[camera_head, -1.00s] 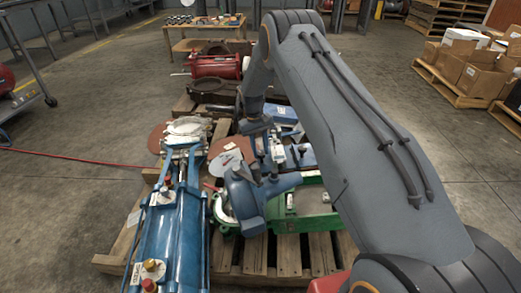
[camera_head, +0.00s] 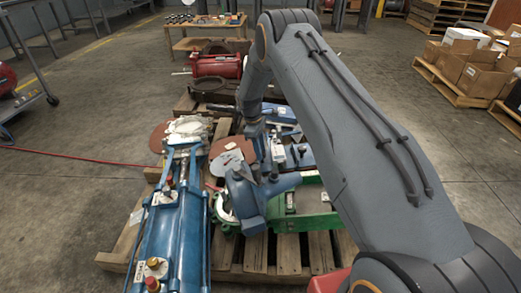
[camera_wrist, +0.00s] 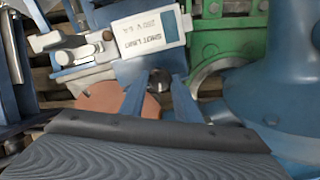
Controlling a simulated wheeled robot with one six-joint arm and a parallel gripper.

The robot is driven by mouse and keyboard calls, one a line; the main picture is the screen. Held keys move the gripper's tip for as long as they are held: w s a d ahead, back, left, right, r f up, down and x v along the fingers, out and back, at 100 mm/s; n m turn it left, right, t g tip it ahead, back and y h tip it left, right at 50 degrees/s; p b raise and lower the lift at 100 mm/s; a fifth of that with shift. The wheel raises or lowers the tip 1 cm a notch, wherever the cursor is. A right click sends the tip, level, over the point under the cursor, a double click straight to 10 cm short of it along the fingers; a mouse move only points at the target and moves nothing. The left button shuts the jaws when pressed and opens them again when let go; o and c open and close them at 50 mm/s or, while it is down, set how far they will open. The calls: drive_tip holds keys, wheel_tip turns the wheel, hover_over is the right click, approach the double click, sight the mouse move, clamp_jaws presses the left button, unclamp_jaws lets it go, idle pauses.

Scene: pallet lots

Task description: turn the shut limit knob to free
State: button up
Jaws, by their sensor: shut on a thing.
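The shut limit knob (camera_wrist: 158,78) is a small, dark round knob at the end of a white-labelled block, the shut limit plate (camera_wrist: 148,32), in the wrist view. My gripper (camera_wrist: 159,86) has its two blue-grey fingers on either side of the knob and is shut on it. The knob's pointer and its free marking cannot be read. In the head view my gripper (camera_head: 260,172) reaches down over the pallet, and the knob is too small and covered to make out there.
A large blue housing (camera_wrist: 275,85) stands close on the right in the wrist view, beside a green frame (camera_wrist: 228,32). A long blue cylinder (camera_head: 172,240) lies left on the wooden pallet (camera_head: 290,256). A red-brown disc (camera_wrist: 108,98) lies below the fingers.

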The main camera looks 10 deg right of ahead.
drive_tip(key=shift+n, duration=1.1)
drive_tip(key=o, duration=1)
drive_tip(key=shift+o, duration=0.2)
drive_tip(key=shift+r, duration=0.1)
drive_tip(key=r, duration=0.2)
drive_tip(key=r+p, duration=0.1)
drive_tip(key=r, duration=0.2)
drive_tip(key=a+r+p, duration=0.1)
drive_tip(key=r, duration=0.1)
drive_tip(key=shift+a+r, duration=0.1)
drive_tip(key=shift+r, duration=0.15)
